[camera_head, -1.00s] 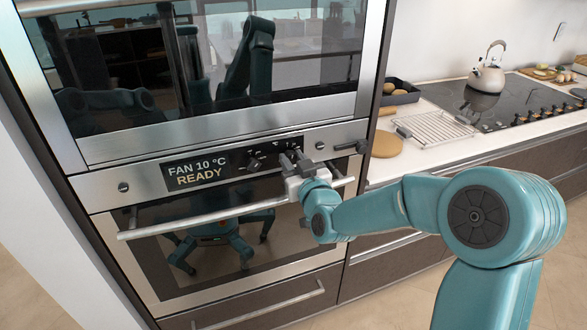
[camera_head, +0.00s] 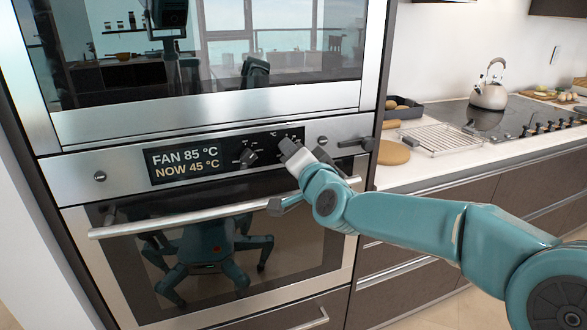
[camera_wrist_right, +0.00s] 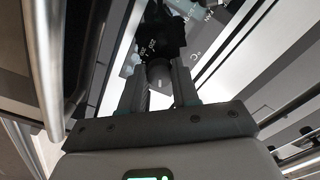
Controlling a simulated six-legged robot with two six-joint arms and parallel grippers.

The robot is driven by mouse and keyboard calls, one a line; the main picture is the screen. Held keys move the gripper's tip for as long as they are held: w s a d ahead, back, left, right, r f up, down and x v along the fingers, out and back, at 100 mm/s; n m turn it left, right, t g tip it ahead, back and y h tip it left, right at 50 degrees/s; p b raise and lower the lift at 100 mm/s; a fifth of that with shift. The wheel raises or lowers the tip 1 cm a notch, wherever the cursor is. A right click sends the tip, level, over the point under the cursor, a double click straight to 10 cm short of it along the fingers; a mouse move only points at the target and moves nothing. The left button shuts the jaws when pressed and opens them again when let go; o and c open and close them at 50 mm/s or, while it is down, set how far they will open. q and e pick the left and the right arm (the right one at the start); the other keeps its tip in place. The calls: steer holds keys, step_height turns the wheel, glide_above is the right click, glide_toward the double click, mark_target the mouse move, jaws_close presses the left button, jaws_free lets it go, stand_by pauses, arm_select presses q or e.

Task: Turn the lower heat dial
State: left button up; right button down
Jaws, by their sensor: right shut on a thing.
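My right gripper (camera_head: 290,150) is at the lower oven's control panel, to the right of the display (camera_head: 186,164), which reads "FAN 85 °C" and "NOW 45 °C". In the right wrist view, my right gripper (camera_wrist_right: 158,84) is shut on the lower heat dial (camera_wrist_right: 160,76), with one finger on each side of its grey grip. Numbers, including 200, show on a dark surface around the dial. In the head view the gripper covers the dial. Another dial (camera_head: 247,156) stands free between the display and the gripper. My left gripper is not in view.
The upper oven (camera_head: 205,105) is above the panel. On the right, a counter holds a round board (camera_head: 393,153), wire rack (camera_head: 437,139) and kettle (camera_head: 489,93).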

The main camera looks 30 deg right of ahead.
steer(key=m+b, duration=0.3)
steer(key=m, duration=0.1)
steer(key=shift+f+m, duration=0.1)
steer(key=shift+m, duration=0.2)
steer(key=m+b, duration=0.2)
steer(key=m, duration=0.2)
steer(key=shift+m+b, duration=0.3)
steer(key=shift+b, duration=0.05)
steer(key=m+b, duration=0.2)
steer(key=m, duration=0.3)
steer(key=shift+r+m+b, duration=0.2)
steer(key=shift+m+b, duration=0.55)
steer(key=shift+m, duration=1.75)
steer(key=c, duration=0.8)
jaws_free()
steer(key=shift+s, duration=0.1)
